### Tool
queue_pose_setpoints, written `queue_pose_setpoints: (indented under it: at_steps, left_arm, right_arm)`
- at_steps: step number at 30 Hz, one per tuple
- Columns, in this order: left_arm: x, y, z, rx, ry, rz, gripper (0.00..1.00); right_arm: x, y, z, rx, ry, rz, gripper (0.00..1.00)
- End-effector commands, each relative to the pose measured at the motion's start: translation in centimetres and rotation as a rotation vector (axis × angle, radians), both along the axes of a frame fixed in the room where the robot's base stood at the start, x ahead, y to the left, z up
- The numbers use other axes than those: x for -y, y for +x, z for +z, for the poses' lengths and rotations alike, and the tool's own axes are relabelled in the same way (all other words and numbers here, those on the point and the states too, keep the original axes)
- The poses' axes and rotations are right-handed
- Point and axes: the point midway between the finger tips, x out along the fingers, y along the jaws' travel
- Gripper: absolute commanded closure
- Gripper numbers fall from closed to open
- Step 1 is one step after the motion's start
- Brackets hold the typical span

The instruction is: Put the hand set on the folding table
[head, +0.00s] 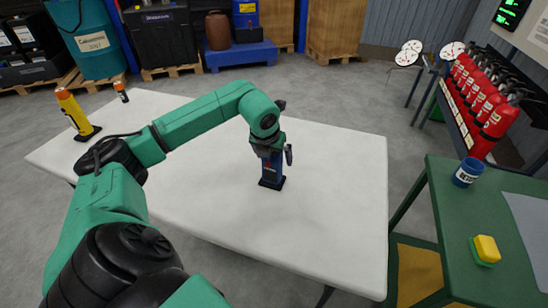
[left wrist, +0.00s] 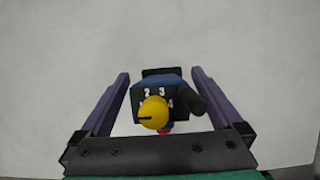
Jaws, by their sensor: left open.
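The hand set (head: 271,174) is a blue and black radio. It stands upright on the white folding table (head: 335,215), right of the table's middle. My left gripper (head: 270,152) is over its top, pointing down. In the left wrist view the hand set (left wrist: 165,98) shows from above, with a yellow knob, white numbers and a black stub antenna. It lies between the two spread fingers of my left gripper (left wrist: 160,80), with gaps visible on both sides. The gripper hides the upper part of the hand set in the head view. My right gripper is not in view.
A yellow device (head: 74,112) and a small black and orange item (head: 121,92) stand at the table's left end. A green bench (head: 450,225) with a blue mug (head: 468,172) and a sponge (head: 486,249) is on the right. Red extinguishers (head: 490,105) are racked behind it.

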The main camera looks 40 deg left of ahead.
Motion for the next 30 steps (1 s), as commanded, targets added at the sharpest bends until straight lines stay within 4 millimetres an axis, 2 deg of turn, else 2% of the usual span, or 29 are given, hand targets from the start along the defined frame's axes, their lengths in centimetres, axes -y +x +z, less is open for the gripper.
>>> queue_pose_setpoints:
  at_steps: [9, 12, 16, 30]
  left_arm:
    - [1.0, -2.9, 7.6, 0.007, 0.003, -0.001, 0.00]
    - [1.3, -3.6, 9.4, 0.004, 0.000, 0.000, 0.00]
    - [1.4, -4.0, 10.3, 0.002, 0.001, -0.001, 0.00]
    - [1.4, -4.0, 10.2, 0.001, 0.000, 0.000, 0.00]
  right_arm:
    - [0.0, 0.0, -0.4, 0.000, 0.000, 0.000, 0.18]
    - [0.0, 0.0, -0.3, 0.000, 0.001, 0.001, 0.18]
    - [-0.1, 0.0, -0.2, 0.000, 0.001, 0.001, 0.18]
    - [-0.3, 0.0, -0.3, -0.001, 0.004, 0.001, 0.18]
